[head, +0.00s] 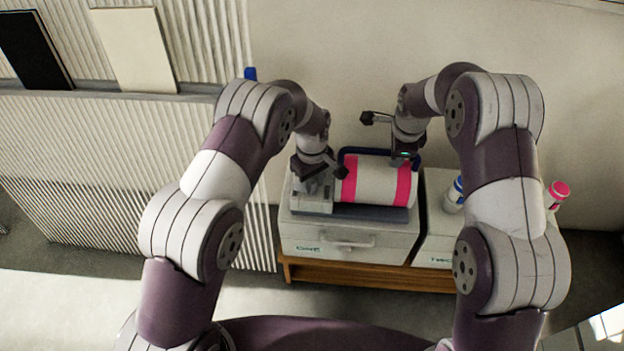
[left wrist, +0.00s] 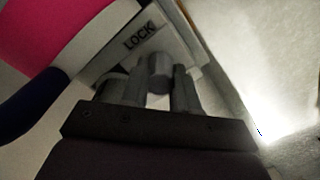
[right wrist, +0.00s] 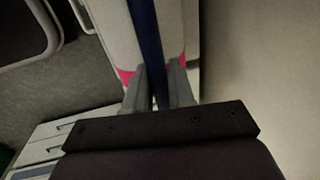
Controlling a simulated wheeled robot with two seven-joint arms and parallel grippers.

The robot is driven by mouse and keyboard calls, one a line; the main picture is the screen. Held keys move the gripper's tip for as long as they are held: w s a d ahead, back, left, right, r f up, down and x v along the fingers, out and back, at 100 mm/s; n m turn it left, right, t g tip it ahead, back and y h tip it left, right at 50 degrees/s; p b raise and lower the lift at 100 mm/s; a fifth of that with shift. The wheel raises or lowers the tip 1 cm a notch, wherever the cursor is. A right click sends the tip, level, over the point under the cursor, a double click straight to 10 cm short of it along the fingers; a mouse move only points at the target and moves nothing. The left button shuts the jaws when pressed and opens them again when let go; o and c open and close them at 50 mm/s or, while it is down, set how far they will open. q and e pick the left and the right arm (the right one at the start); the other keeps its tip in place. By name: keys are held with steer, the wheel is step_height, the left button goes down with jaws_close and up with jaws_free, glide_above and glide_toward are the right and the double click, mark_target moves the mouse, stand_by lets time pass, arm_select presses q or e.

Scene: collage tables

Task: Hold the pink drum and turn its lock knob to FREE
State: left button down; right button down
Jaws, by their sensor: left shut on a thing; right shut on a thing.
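The drum (head: 368,182) is white with pink bands near its ends and lies on its side on a grey base. A dark blue bar (head: 350,153) runs along its back. My right gripper (right wrist: 160,88) is shut on this bar (right wrist: 147,40), at the drum's back right. My left gripper (left wrist: 160,85) is at the drum's left end, its fingers on both sides of a grey knob (left wrist: 160,66). A plate beside the knob reads LOCK (left wrist: 139,36). The knob's pointer and any FREE mark are not visible. The left gripper hides the knob in the head view.
The drum unit stands on a white drawer box (head: 345,238) on a wooden bench (head: 350,271). To the right, a second white box (head: 433,247) carries a blue-capped bottle (head: 455,193) and a pink-capped bottle (head: 557,194). A wall stands close behind.

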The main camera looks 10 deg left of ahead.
arm_select(q)
steer(key=shift+r+n, duration=0.1)
steer(key=shift+n, duration=0.3)
steer(key=c, duration=0.8)
jaws_free()
steer(key=shift+c, duration=0.2)
step_height(320, 180, up, 12)
arm_select(e)
steer(key=c, duration=0.9)
jaws_free()
arm_select(q)
step_height(320, 180, up, 2)
steer(key=shift+p, duration=1.05)
arm_select(e)
steer(key=s+r, duration=0.1)
steer(key=r, duration=0.7)
steer(key=s+r, duration=0.1)
steer(key=r, duration=0.3)
steer(key=shift+s+r, duration=0.25)
steer(key=shift+s, duration=0.05)
